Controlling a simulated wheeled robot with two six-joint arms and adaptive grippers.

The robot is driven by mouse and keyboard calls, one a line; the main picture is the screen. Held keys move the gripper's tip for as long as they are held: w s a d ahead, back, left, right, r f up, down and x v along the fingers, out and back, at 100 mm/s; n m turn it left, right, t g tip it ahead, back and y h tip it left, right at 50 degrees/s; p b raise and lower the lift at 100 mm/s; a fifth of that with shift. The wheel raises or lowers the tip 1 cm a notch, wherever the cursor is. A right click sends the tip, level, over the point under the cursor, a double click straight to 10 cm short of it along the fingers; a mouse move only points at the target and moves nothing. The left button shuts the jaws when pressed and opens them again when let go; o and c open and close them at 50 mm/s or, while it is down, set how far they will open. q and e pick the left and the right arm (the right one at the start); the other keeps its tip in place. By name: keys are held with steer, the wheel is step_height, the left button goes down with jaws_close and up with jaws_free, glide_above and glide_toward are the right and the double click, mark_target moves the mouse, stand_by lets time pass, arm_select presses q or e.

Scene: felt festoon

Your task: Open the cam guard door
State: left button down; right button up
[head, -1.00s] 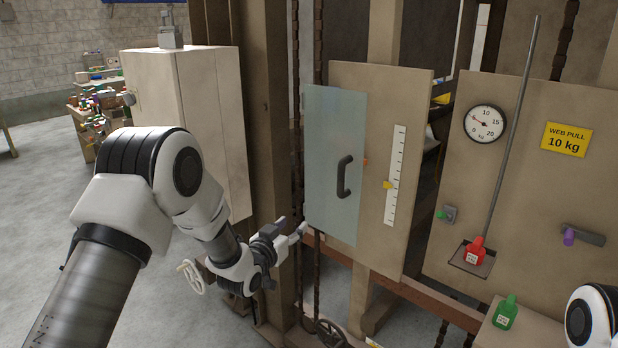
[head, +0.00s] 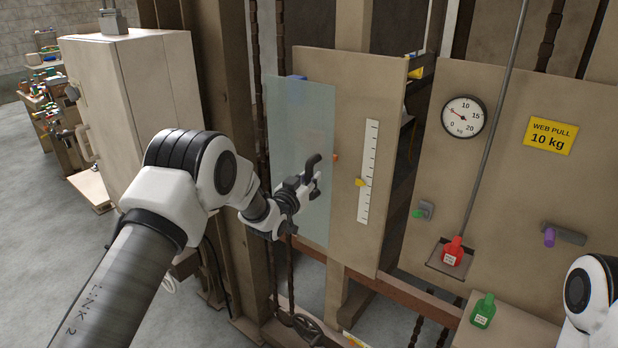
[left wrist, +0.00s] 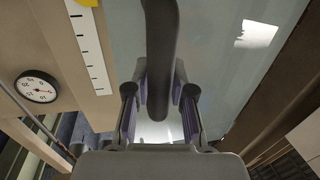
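The cam guard door (head: 300,195) is a pale blue-green, see-through panel on the tan board in the head view. It looks closed or nearly so. Its dark bar handle (head: 313,161) is near its right edge and partly hidden by my left gripper. My left gripper (head: 311,182) is at the handle.
A ruler scale (head: 368,170) with a yellow pointer is right of the door. Further right are a dial (head: 464,117), a red weight (head: 452,251) and a green weight (head: 482,311). A tan cabinet (head: 150,110) stands at the left, beside a wooden post (head: 232,130).

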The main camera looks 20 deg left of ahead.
arm_select(q)
steer(key=shift+s+r, duration=0.1)
steer(key=shift+r, duration=0.15)
steer(key=shift+a, duration=0.1)
